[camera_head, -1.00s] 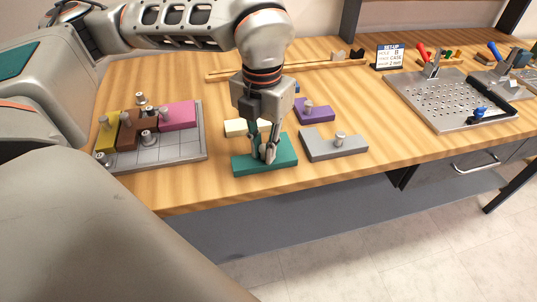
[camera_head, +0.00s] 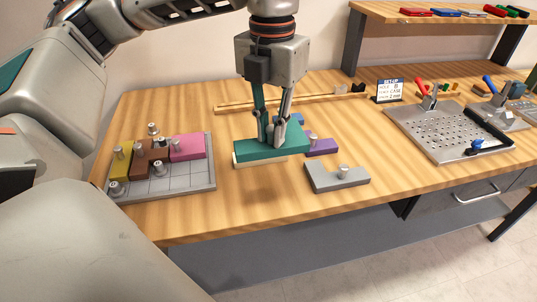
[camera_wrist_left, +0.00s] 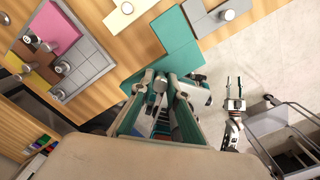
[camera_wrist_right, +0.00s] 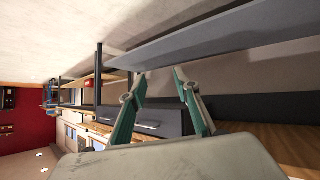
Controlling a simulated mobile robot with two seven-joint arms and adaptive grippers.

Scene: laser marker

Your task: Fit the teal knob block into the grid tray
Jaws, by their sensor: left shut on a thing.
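The teal knob block (camera_head: 258,150) is held up above the table by my left gripper (camera_head: 272,138), whose fingers are closed at its knob; the knob itself is hidden by the fingers. The block also shows in the left wrist view (camera_wrist_left: 172,38), past the left fingers (camera_wrist_left: 160,88). The grid tray (camera_head: 197,184) lies to the left on the table, with yellow, brown and pink blocks along its back and left and bare grid cells at its front and right. It also shows in the left wrist view (camera_wrist_left: 92,66). My right gripper (camera_wrist_right: 160,98) is open and empty in its wrist view, away from the table top.
A grey knob block (camera_head: 337,178) and a purple block (camera_head: 322,146) lie right of the teal block. A cream block (camera_wrist_left: 124,14) lies partly hidden below it. A wooden strip (camera_head: 225,106) runs behind. A perforated metal plate (camera_head: 445,130) stands far right.

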